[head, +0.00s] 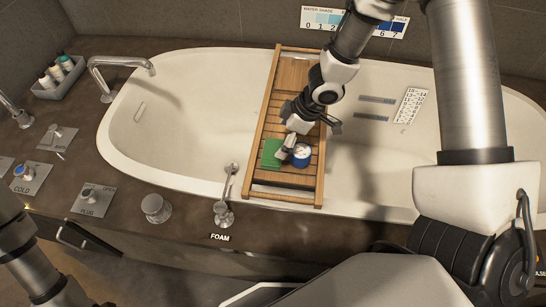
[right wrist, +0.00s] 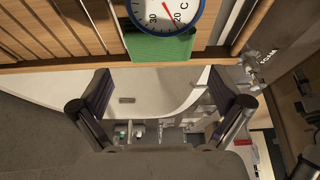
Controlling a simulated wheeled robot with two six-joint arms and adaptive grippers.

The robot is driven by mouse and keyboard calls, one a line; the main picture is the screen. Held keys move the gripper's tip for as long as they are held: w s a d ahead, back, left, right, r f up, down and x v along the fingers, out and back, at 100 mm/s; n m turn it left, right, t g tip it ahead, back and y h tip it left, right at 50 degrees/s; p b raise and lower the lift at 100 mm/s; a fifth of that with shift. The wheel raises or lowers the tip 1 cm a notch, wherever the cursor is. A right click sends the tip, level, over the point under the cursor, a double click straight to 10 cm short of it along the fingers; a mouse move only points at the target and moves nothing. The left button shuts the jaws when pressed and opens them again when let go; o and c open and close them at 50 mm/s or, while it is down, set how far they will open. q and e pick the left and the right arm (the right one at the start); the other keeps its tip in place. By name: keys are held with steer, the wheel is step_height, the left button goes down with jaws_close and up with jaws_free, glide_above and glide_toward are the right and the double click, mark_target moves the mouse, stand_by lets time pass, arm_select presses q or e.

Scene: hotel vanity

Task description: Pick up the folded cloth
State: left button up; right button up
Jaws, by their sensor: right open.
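The folded cloth is a small green square (head: 270,153) on the slatted wooden bath tray (head: 305,187). It lies beside a round blue-rimmed thermometer dial (head: 301,157). In the right wrist view the cloth (right wrist: 160,48) shows at the top, just below the dial (right wrist: 167,10). My right gripper (head: 307,122) is above the tray, close to the cloth and dial. Its two fingers (right wrist: 160,85) are spread apart with nothing between them. Part of the cloth and dial is hidden behind the gripper in the head view. My left gripper is not in view.
The tray spans the white bathtub (head: 190,125). A bath tap (head: 112,75) and a grey caddy of bottles (head: 60,77) stand at the left. Front-rim controls include a knob (head: 156,207) and the foam fixture (head: 224,200). The tub's inside is mostly clear.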

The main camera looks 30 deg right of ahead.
mark_target(273, 150)
steer(key=b+x, duration=0.3)
steer(key=x, duration=0.4)
steer(key=shift+s+b, duration=0.1)
steer(key=shift+b, duration=0.3)
steer(key=shift+a+f, duration=0.1)
steer(key=shift+f, duration=0.05)
steer(key=c, duration=0.7)
step_height(273, 150, up, 10)
steer(key=p, duration=0.8)
steer(key=shift+r, duration=0.25)
steer(key=shift+f, duration=0.1)
steer(key=o, duration=0.4)
steer(key=c, duration=0.4)
